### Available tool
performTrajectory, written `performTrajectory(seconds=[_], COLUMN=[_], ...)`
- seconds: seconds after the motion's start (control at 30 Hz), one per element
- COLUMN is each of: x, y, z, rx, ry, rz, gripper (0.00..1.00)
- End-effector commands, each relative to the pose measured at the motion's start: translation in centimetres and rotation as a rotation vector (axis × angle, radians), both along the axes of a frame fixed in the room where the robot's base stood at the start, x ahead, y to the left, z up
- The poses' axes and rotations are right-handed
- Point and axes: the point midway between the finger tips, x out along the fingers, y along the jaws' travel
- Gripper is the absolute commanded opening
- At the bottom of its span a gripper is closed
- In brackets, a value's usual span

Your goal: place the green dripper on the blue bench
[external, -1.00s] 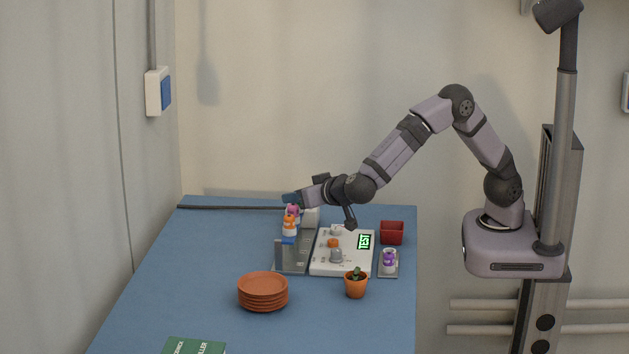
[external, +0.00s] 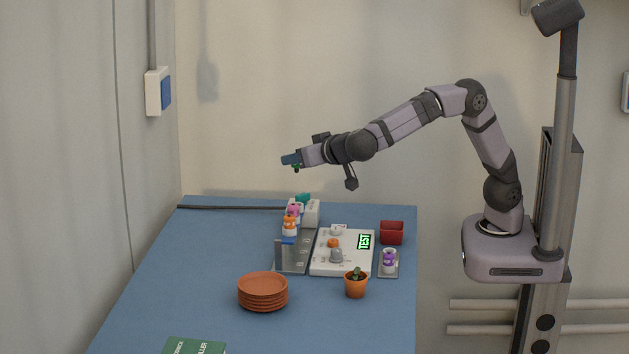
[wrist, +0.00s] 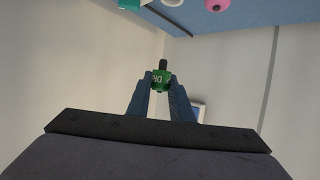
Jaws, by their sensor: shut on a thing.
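My gripper (external: 290,160) is shut on the green dripper (wrist: 161,78), which has a dark tip and pale lettering in the wrist view. In the external view only a small green part of the dripper (external: 296,168) shows below the fingertips. The gripper holds it in the air, well above the back of the blue bench (external: 190,270). A grey rack (external: 292,256) on the bench holds an orange dripper (external: 289,227) and a pink one (external: 293,209), with a teal one (external: 303,198) behind them.
A white device with a TEST display (external: 342,262) stands right of the rack. A red box (external: 391,233), a purple-topped dripper (external: 389,259) and a potted plant (external: 356,284) are near it. Terracotta saucers (external: 263,291) and a green book (external: 195,346) lie forward. The bench's left side is clear.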

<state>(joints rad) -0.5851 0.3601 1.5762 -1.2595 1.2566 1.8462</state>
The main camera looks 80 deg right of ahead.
Motion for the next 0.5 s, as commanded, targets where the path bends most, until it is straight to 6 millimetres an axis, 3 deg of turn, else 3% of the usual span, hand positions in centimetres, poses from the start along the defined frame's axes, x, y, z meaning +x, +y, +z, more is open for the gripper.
performTrajectory(seconds=[0.27, 0.5], x=[0.0, 0.0], y=[0.0, 0.0], z=[2.1, 6.2], rx=[0.001, 0.001], ry=[-0.001, -0.001], rz=[0.0, 0.0], gripper=[0.0, 0.0])
